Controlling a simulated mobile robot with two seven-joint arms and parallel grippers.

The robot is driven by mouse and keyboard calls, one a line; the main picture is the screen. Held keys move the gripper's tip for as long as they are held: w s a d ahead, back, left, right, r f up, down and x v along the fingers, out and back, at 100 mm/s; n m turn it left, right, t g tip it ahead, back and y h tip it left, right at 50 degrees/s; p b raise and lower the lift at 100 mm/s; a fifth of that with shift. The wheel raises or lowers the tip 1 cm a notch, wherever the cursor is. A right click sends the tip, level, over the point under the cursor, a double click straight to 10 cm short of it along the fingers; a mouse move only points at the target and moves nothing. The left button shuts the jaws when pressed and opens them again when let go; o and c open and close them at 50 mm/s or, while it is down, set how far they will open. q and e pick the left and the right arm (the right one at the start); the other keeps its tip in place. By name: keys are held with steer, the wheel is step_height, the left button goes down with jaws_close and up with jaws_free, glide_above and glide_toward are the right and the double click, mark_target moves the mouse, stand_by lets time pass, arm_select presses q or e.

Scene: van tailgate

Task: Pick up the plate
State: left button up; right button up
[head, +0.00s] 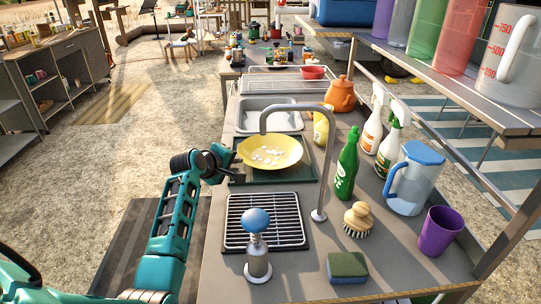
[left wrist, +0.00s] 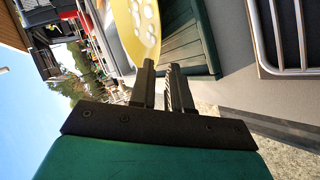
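The yellow plate (head: 270,151) with white spots is over the dark green ribbed tray (head: 292,174), beside the sink. I cannot tell whether it touches the tray. My left gripper (head: 236,160) is at the plate's left rim. In the left wrist view the plate (left wrist: 135,30) is just beyond the tips of the left fingers (left wrist: 160,75). The fingers stand a narrow gap apart, and I see nothing clearly held between them. The near finger overlaps the plate's rim in that view. My right gripper is not in view.
A tall tap (head: 320,165) arches close to the plate's right side. A green bottle (head: 347,165) stands beyond it. A wire rack (head: 265,220) and a blue-topped dispenser (head: 257,245) are in front. The sink (head: 268,115) is behind. The ground left of the counter is open.

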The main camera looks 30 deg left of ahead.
mark_target(248, 160)
arm_select(q)
steer(key=shift+a+r+b+x, duration=0.1)
steer(key=shift+a+b+x, duration=0.1)
steer(key=shift+x, duration=0.9)
steer(key=shift+a+r+b+x, duration=0.1)
steer(key=shift+b+x, duration=0.15)
steer(key=shift+x, duration=0.85)
steer(key=shift+a+r+b+x, duration=0.1)
steer(key=shift+a+b+x, duration=0.1)
steer(key=shift+x, duration=0.85)
steer(key=shift+w, duration=0.1)
steer(key=shift+c, duration=0.3)
jaws_close()
